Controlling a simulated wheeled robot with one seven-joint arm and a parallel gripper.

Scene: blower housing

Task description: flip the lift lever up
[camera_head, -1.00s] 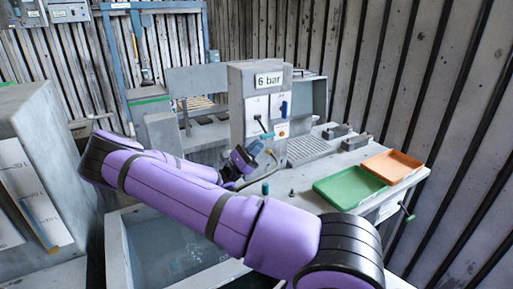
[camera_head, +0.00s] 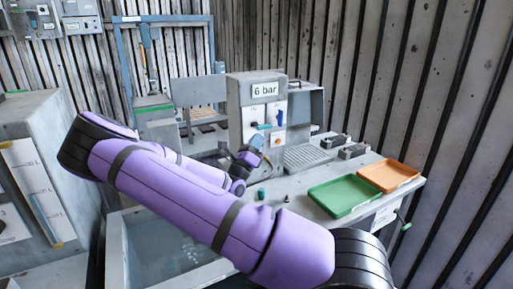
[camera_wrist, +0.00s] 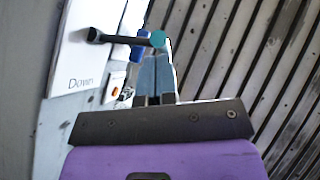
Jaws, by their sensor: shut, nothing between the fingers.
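The lift lever (camera_wrist: 126,39) is a black rod with a teal knob at its free end. It sticks out roughly level from a white plate (camera_wrist: 85,45) marked "Down" in the wrist view. In the head view the lever's knob (camera_head: 264,127) shows on the front of the grey "6 bar" housing. My gripper (camera_wrist: 154,58) is shut and empty. Its fingertips are just under the teal knob and look close to or against it; contact is hard to tell. In the head view my gripper (camera_head: 258,138) is in front of the housing.
A blue lever (camera_head: 279,116) on a second plate is right of the lift lever, with an orange button (camera_head: 277,142) below. A green tray (camera_head: 345,196) and an orange tray (camera_head: 388,175) lie on the bench at right. A basin (camera_head: 165,245) is below my arm.

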